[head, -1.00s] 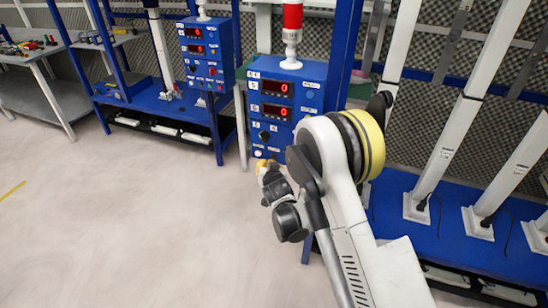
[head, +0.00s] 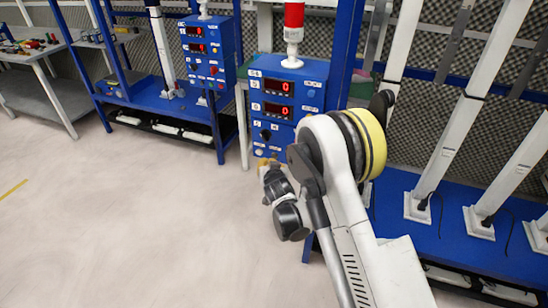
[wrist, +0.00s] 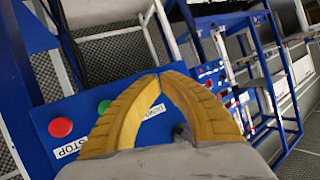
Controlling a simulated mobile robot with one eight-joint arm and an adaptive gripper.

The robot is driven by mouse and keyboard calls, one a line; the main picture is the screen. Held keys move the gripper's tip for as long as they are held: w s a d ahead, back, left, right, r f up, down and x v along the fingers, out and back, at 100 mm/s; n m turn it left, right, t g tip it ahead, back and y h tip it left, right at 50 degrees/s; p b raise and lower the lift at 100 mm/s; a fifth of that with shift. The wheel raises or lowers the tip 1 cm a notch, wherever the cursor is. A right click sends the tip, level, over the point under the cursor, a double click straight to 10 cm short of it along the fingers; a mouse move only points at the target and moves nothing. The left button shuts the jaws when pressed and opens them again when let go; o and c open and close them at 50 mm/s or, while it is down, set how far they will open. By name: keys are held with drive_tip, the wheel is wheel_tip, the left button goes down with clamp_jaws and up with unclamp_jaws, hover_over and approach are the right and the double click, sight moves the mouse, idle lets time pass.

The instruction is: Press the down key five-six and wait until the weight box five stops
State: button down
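The blue control box (head: 283,92) has two red displays, both reading 0, beside labels that look like 5 and 6. My gripper (head: 266,162) is at the lower front of this box, with its yellow fingertips close to the panel. In the wrist view, the two yellow fingers (wrist: 160,78) meet at their tips, with nothing between them. The blue panel there shows a red button (wrist: 60,127) above a STOP label and a green button (wrist: 104,106). A label behind the fingers is only partly readable. I cannot tell whether the tips touch a key, or which weight is box five.
A second blue control box (head: 208,52) stands further left. A red-topped lamp (head: 293,22) stands on the nearer box. White slanted columns (head: 450,150) rise from the blue platform on the right. A workbench (head: 35,85) is at far left. The floor in front is clear.

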drive_tip(key=shift+w, duration=0.1)
drive_tip(key=shift+w+d, duration=0.1)
drive_tip(key=shift+w, duration=0.2)
